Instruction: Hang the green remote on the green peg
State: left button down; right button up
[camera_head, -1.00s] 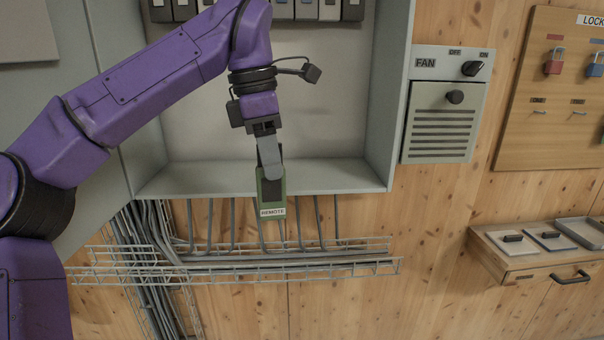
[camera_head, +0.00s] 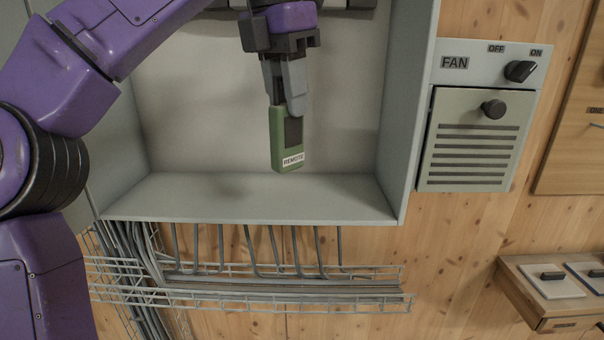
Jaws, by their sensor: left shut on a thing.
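The green remote (camera_head: 279,151) hangs upright from my left gripper (camera_head: 286,108), with its white REMOTE label near the lower end. My left gripper points down and is shut on the remote's upper part. The remote is in front of the open grey cabinet (camera_head: 170,197), above its bottom ledge and apart from it as far as I can see. The green peg is not in view. My right gripper is not in view.
A fan box (camera_head: 474,138) with a dial and a knob is on the wooden wall right of the cabinet. A wire tray (camera_head: 250,301) with grey cables runs below. A wooden shelf (camera_head: 545,305) juts out at lower right. A wooden board (camera_head: 578,150) is at the right edge.

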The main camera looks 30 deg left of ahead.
pick_arm(q)
jog(key=w+a+f+b, duration=0.2)
jog(key=w+a+f, duration=0.3)
jog(key=w+f, duration=0.4)
notch_tip(320, 180, down, 3)
jog(key=c, duration=0.9)
grip_release()
jog(key=shift+o, duration=0.2)
jog(key=shift+w+a, duration=0.1)
